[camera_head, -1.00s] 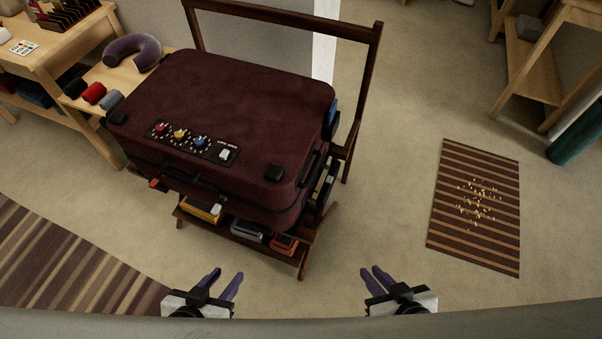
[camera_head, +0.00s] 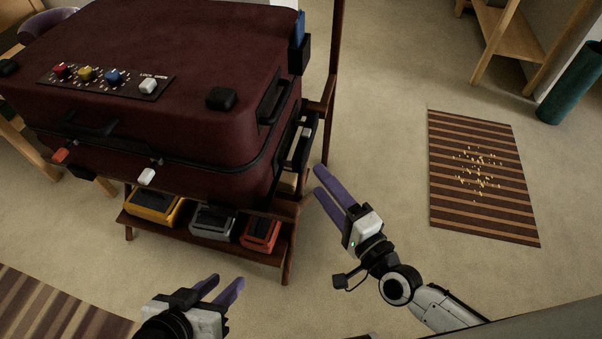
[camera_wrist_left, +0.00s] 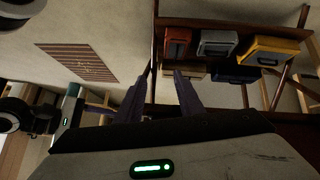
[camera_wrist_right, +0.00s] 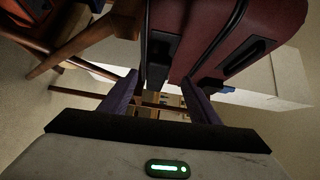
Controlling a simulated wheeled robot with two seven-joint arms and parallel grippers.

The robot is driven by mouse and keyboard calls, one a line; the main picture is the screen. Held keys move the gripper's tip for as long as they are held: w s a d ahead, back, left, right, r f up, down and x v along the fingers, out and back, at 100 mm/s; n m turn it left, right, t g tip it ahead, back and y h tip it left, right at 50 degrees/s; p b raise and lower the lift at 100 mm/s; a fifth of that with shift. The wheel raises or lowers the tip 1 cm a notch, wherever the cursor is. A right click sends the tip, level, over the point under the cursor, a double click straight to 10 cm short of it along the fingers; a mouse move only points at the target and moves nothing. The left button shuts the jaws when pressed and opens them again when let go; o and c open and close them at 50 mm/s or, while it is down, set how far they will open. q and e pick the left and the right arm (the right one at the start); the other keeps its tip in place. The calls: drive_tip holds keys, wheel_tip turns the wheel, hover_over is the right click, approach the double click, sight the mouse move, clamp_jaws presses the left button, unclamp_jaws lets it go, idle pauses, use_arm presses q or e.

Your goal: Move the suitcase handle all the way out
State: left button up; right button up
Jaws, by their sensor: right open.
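The dark red suitcase (camera_head: 190,60) lies on a dark wooden rack, and its side also shows in the right wrist view (camera_wrist_right: 205,35). A black handle (camera_head: 273,95) is set in its right side and another black handle (camera_head: 90,125) is on its front. Both look close to the shell. My right gripper (camera_head: 318,180) is open and empty, just right of the rack, with its fingers pointing up-left toward it. My left gripper (camera_head: 226,282) is open and empty above the floor, in front of the rack and apart from the suitcase.
The rack's lower shelf holds a yellow box (camera_head: 153,206), a grey box (camera_head: 213,221) and an orange box (camera_head: 260,232). A rack post (camera_head: 332,90) rises at the suitcase's right. A striped mat (camera_head: 480,175) with small crumbs lies right. Floor between is clear.

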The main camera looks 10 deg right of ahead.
sight(306, 161)
use_arm(q)
drive_tip(key=shift+d+f+m+g+b, duration=0.35)
drive_tip(key=shift+d+f+b, duration=0.2)
drive_tip(key=shift+f+b, duration=0.35)
use_arm(e)
drive_tip(key=shift+m, duration=0.3)
drive_tip(key=x, duration=1)
drive_tip(key=shift+w+d+f, duration=0.15)
drive_tip(key=shift+w+d, duration=0.05)
drive_tip(key=shift+w, duration=0.2)
use_arm(q)
drive_tip(key=shift+r, duration=0.15)
use_arm(e)
drive_tip(key=shift+c, duration=0.4)
